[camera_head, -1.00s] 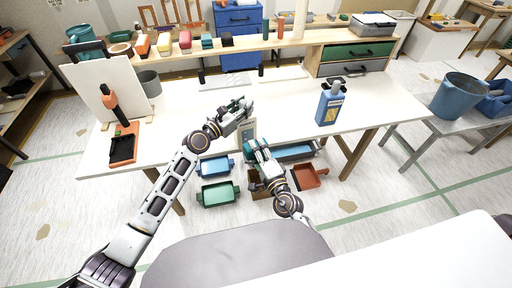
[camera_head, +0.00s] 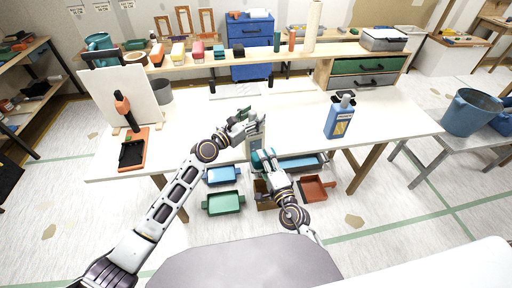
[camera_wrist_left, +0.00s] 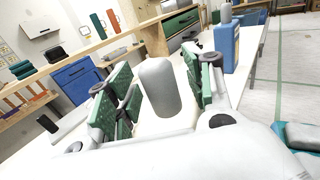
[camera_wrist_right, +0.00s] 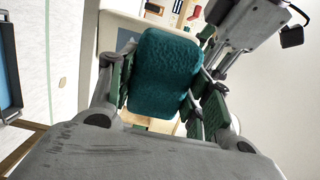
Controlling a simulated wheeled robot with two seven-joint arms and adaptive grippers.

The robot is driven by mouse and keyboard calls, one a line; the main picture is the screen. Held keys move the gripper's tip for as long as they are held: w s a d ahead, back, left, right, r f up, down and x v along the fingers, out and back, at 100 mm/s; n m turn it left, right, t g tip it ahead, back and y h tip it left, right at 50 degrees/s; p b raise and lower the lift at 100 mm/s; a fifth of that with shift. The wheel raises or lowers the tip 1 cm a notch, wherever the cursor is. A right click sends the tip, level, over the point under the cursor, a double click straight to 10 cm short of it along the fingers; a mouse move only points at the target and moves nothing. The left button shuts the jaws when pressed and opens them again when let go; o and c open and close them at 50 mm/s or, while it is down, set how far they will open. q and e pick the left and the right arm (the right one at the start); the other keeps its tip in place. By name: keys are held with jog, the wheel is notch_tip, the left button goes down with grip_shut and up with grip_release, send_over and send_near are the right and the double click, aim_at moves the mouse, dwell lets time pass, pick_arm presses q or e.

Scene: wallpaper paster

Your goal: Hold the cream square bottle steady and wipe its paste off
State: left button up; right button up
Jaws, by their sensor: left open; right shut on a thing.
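The cream square bottle (camera_head: 257,142) stands at the front edge of the white table, partly hidden by my grippers. Its pale rounded top (camera_wrist_left: 160,88) shows in the left wrist view. My left gripper (camera_head: 250,122) is open, with its green pads (camera_wrist_left: 122,105) on either side of that top; I see gaps beside it. My right gripper (camera_head: 265,160) is shut on a teal sponge (camera_wrist_right: 165,75), low in front of the bottle. I cannot tell whether the sponge touches it. No paste is clearly visible.
A blue bottle (camera_head: 340,118) stands on the table to the right. Blue (camera_head: 221,175), green (camera_head: 223,203) and red (camera_head: 317,187) trays sit below the front edge. The table's middle is clear.

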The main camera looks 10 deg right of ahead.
pick_arm(q)
jog(key=shift+s+a, duration=0.1)
jog(key=shift+a, duration=0.05)
jog(key=v, duration=1.1)
jog(key=shift+s+a, duration=0.25)
jog(key=shift+a, duration=0.05)
dwell(0.5)
